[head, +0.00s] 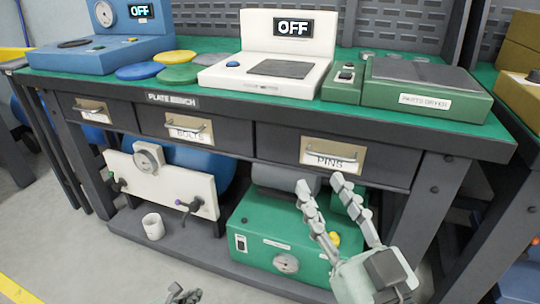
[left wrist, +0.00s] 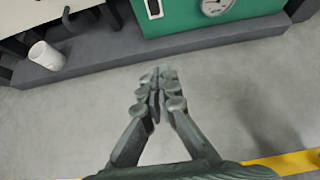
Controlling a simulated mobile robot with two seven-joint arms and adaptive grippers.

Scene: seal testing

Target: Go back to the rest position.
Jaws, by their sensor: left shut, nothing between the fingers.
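My left gripper (head: 184,296) barely shows at the bottom edge of the head view, low in front of the bench. In the left wrist view its grey fingers (left wrist: 158,82) are together and empty over the bare floor. My right gripper (head: 320,182) is in front of the bench, near the drawer labelled PINS. Its two fingers point up and stand apart, with nothing between them.
The plate bench (head: 262,98) carries a blue device (head: 95,58), a white device (head: 262,80) and a parts dryer (head: 420,94). Its lower shelf (head: 190,252) holds a white mug (head: 153,227) and a green box (head: 275,240). Open floor (left wrist: 70,125) lies in front.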

